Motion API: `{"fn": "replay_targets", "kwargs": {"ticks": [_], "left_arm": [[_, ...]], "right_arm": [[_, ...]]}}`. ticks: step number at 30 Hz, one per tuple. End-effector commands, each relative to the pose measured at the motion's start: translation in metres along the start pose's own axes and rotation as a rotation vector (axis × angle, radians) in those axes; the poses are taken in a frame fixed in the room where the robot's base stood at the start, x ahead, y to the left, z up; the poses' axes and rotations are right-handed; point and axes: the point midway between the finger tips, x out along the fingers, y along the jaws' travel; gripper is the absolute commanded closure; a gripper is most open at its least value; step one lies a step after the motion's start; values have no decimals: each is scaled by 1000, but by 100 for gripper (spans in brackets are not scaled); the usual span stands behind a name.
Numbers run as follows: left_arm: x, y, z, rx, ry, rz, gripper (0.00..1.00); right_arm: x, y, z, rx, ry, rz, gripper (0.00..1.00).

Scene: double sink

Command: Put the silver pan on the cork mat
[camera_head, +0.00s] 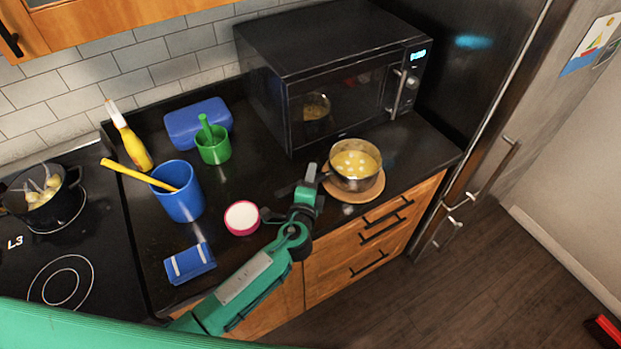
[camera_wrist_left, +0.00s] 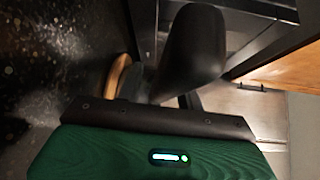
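The silver pan (camera_head: 343,184), with yellow food and pale pieces inside, is over the round cork mat (camera_head: 367,194) in the head view, on the counter in front of the microwave. The mat's rim shows around its lower side; I cannot tell whether the pan's base touches it fully. My left gripper (camera_head: 312,180) is at the pan's left side, by its handle. Whether its fingers are closed on the handle is unclear. In the left wrist view a dark rounded part blocks the middle, and a mat edge (camera_wrist_left: 119,74) shows beside it. My right gripper is not in view.
The black microwave (camera_head: 345,100) stands close behind the pan. A pink-rimmed white bowl (camera_head: 242,217), blue cup (camera_head: 178,203), green cup (camera_head: 213,150) and blue box (camera_head: 198,122) are left. A black pot (camera_head: 62,209) sits on the stove. The counter's front edge is near the mat.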

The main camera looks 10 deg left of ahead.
Motion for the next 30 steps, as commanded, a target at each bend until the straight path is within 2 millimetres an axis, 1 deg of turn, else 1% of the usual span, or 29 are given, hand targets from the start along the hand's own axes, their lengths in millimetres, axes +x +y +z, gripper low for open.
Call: {"fn": "replay_targets", "kwargs": {"ticks": [4, 5, 8, 18, 21, 25, 30], "left_arm": [[0, -4, 0, 0, 0, 0, 63], [-3, -2, 0, 0, 0, 1, 63], [-17, 1, 0, -2, 1, 1, 63], [-85, 2, 0, -3, 1, 2, 63], [-101, 1, 0, -2, 1, 1, 63], [-114, -1, 0, -1, 1, 0, 63], [-120, -2, 0, 0, 0, -1, 63]], "right_arm": [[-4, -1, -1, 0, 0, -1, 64], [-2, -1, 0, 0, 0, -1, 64], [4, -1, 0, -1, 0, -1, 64], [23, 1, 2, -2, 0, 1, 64], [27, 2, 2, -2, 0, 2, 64], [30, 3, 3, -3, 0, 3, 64], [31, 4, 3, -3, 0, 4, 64]]}}
